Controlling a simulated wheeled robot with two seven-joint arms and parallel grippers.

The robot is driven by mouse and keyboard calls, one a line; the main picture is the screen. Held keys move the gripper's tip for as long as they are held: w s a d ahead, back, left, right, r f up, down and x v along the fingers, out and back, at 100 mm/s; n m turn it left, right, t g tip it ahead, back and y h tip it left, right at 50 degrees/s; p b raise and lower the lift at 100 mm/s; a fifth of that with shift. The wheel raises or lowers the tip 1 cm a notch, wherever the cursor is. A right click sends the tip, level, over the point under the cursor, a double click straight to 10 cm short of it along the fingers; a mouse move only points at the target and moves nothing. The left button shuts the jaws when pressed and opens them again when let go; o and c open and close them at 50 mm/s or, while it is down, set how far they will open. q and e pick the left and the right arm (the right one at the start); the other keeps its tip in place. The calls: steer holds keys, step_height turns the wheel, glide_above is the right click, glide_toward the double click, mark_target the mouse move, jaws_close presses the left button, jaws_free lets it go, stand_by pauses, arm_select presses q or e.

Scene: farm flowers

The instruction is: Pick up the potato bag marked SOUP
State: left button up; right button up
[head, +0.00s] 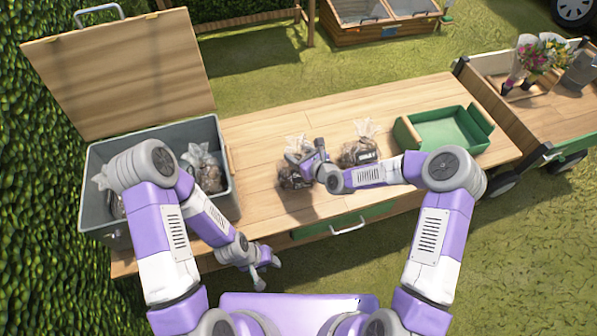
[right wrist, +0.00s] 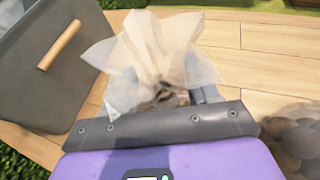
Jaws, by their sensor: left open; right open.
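A clear bag of potatoes (head: 290,178) stands on the wooden table, partly hidden by my right gripper (head: 310,157). In the right wrist view its flared plastic top (right wrist: 160,45) rises in front of my open fingers, with brown contents just below; I cannot tell whether the fingers touch it. A second potato bag (head: 360,150) with a dark label stands to its right, and its potatoes also show in the right wrist view (right wrist: 298,138). No label is readable, so I cannot tell which bag is marked SOUP. My left gripper (head: 265,275) is open and empty, low by the table's front edge.
A grey box (head: 234,190) with its wooden lid (head: 120,70) raised stands at the left and holds more bags (head: 205,170). A green tray (head: 440,130) is on the table's right. The table (head: 265,130) is clear behind the bags. A cart with flowers (head: 535,60) stands far right.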

jaws_close()
stand_by(1.1)
steer(key=shift+r, duration=0.1)
